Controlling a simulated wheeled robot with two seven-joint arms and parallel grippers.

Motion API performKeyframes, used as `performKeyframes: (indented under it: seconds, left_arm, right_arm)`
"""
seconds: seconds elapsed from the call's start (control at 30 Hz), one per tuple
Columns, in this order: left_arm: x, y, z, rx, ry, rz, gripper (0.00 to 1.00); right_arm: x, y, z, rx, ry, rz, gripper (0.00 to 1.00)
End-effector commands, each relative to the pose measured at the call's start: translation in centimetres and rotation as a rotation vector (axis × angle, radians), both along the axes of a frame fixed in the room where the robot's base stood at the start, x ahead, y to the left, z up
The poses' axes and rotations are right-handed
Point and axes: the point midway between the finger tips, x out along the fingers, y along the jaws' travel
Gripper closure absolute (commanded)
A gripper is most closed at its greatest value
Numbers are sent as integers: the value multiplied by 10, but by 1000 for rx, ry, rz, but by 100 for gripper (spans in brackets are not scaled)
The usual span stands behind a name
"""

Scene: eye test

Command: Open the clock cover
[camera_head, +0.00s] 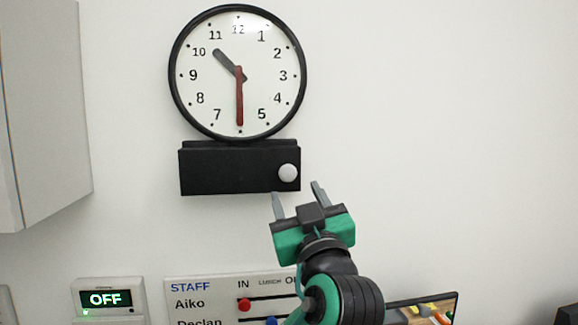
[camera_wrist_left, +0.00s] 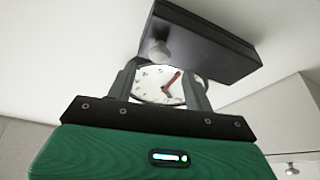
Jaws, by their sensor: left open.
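The round wall clock (camera_head: 205,75) has a black rim, a white face, a short black hand near 10 and a red hand near 6. A pale glare lies over the 12, and I cannot tell whether a clear cover is shut over the face. In the left wrist view the knob (camera_wrist_left: 159,52) shows near the gripper (camera_wrist_left: 162,70), with the clock (camera_wrist_left: 152,82) between the fingers. My right gripper is out of view.
A pale cabinet (camera_head: 45,110) stands at the left. The wall right of the clock is clear.

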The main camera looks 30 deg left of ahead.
Motion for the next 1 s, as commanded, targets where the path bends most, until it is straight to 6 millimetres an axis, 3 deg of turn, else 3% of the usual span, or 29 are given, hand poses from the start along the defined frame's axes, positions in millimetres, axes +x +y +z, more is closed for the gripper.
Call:
performKeyframes:
  seconds: [0.1, 0.33, 0.8, 1.0]
  left_arm:
    - [15, 14, 13, 4, 1, 4, 48]
    - [36, 33, 22, 2, 0, 2, 48]
    - [44, 40, 24, 0, -1, -1, 48]
    - [44, 40, 24, -1, -1, 0, 87]
  right_arm:
    - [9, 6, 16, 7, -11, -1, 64]
    - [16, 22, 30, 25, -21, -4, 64]
    - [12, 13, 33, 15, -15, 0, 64]
    - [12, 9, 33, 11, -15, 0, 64]
